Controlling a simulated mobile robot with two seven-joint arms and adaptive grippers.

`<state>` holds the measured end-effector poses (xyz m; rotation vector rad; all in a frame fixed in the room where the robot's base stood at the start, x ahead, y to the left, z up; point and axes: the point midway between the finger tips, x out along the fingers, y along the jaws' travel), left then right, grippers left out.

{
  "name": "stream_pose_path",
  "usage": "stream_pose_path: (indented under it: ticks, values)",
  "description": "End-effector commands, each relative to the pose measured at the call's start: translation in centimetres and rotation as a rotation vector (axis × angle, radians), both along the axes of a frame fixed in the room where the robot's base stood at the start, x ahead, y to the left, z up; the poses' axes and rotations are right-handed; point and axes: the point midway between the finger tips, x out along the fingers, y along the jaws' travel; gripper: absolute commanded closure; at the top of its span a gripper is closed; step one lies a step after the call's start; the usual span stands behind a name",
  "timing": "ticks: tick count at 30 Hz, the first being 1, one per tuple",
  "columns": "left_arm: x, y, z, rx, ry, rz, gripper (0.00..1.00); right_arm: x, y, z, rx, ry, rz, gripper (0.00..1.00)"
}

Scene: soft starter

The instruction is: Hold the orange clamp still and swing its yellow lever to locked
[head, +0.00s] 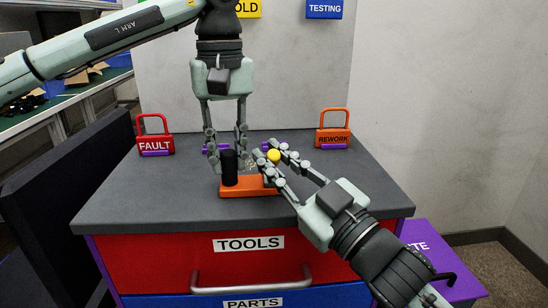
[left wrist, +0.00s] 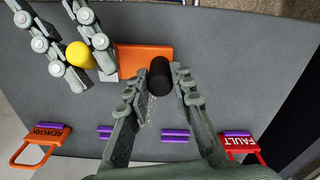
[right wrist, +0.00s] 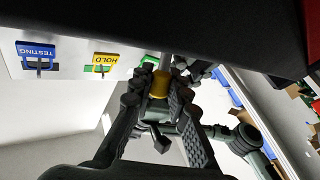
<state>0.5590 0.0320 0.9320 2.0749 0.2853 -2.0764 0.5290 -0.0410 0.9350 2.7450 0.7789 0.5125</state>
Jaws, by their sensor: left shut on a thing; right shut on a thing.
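The orange clamp (head: 250,186) lies on the grey top of the tool cabinet, with a black upright post (head: 230,168) at its left end. My left gripper (head: 227,170) points down and is shut on the black post, also seen in the left wrist view (left wrist: 160,78). The yellow lever knob (head: 273,156) is at the clamp's right end. My right gripper (head: 271,160) reaches in from the lower right and is shut on the knob, which also shows in the right wrist view (right wrist: 159,84). The lever's arm is mostly hidden by my right fingers.
A red FAULT padlock tag (head: 155,136) stands at the back left and an orange REWORK tag (head: 333,130) at the back right. Purple pieces (left wrist: 175,135) lie behind the clamp. The front and left of the grey top (head: 140,195) are clear.

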Motion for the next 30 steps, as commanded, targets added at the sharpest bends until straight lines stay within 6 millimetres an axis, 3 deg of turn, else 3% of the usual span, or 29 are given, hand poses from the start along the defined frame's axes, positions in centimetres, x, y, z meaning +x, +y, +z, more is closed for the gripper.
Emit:
stream_pose_path:
  ticks: [1,6,16,30]
  values:
    - [0.0,0.0,0.1,-0.002,-0.002,0.001,1.0,-0.1,0.0,0.0,0.001,0.0,0.001,0.81]
    - [0.0,0.0,0.1,-0.002,-0.002,0.001,1.0,0.0,0.0,0.0,0.001,0.0,0.001,0.63]
    - [0.0,0.0,0.1,-0.002,-0.002,0.001,1.0,0.0,0.0,0.4,0.0,-0.001,0.0,0.63]
    - [0.0,0.0,0.1,-0.002,-0.002,0.001,1.0,0.0,0.0,8.5,0.001,-0.004,0.001,0.63]
